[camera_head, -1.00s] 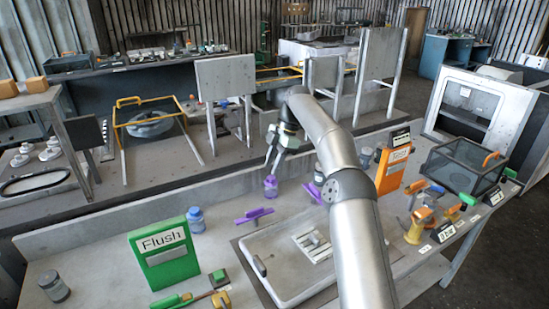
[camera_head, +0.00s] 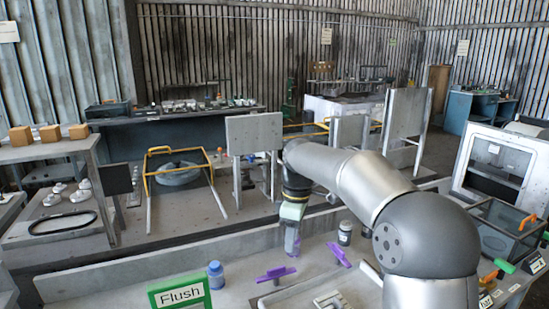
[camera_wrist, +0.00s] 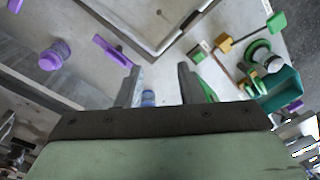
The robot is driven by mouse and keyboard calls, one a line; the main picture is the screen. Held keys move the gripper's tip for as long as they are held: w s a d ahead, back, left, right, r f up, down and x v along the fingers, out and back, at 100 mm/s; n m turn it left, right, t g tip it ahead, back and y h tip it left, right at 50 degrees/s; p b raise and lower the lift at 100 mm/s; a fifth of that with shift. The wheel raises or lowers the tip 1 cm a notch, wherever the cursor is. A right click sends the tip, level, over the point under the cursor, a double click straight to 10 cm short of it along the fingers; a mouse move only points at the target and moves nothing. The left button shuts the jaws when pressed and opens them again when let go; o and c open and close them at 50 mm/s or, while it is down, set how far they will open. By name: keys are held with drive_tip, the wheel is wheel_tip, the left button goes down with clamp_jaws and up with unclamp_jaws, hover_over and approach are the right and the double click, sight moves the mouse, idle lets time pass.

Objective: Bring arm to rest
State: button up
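My gripper (camera_wrist: 158,88) is open in the wrist view, its two fingers apart with nothing held. Between the fingertips, a blue bottle (camera_wrist: 149,98) shows on the bench beyond them. A purple bottle (camera_wrist: 55,54) stands apart from the fingers, at the left of that view. The blue bottle (camera_head: 216,275) stands further left. My arm bends toward the right, its large elbow joint close to the camera.
The green Flush sign (camera_head: 180,293) stands at the front left. A mesh-sided box (camera_head: 497,232) is at the right. The bench's back ledge (camera_head: 150,262) runs behind.

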drive_tip(key=s+d+f+m, duration=0.3)
drive_tip(key=s+m, duration=0.1)
drive_tip(key=s, duration=0.6)
drive_tip(key=s+d+f+m, duration=0.3)
drive_tip(key=s+m, duration=0.2)
drive_tip(key=s, duration=0.5)
drive_tip(key=s+d+f+m+t, duration=0.1)
drive_tip(key=s+d+f+m, duration=0.2)
drive_tip(key=s, duration=0.8)
drive_tip(key=shift+d+f+m+h, duration=0.25)
drive_tip(key=shift+d+m+h, duration=0.05)
drive_tip(key=shift+m, duration=0.9)
